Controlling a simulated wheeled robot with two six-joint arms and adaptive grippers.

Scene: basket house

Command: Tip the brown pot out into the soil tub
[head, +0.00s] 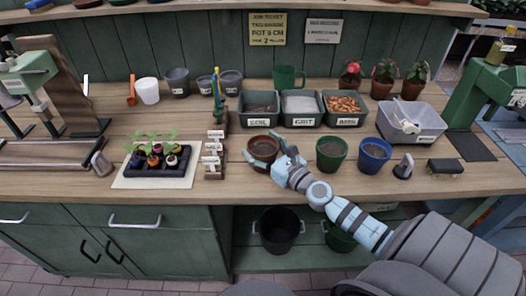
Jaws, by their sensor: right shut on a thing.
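The brown pot (262,148) stands about upright at the front of the bench, below the soil tub in the picture. Part of it is hidden behind my right gripper (265,152), which is shut on it from the right. The soil tub (259,122) is a green tray with a SOIL label and dark soil inside. It stands behind the pot, apart from it. My left gripper is not in view.
Grit (301,122) and orange-brown (343,121) tubs adjoin the soil tub on its right. A green pot (331,153) and a blue pot (374,155) stand right of my gripper. Plant labels in a wooden rack (214,160) and a seedling tray (157,160) are left.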

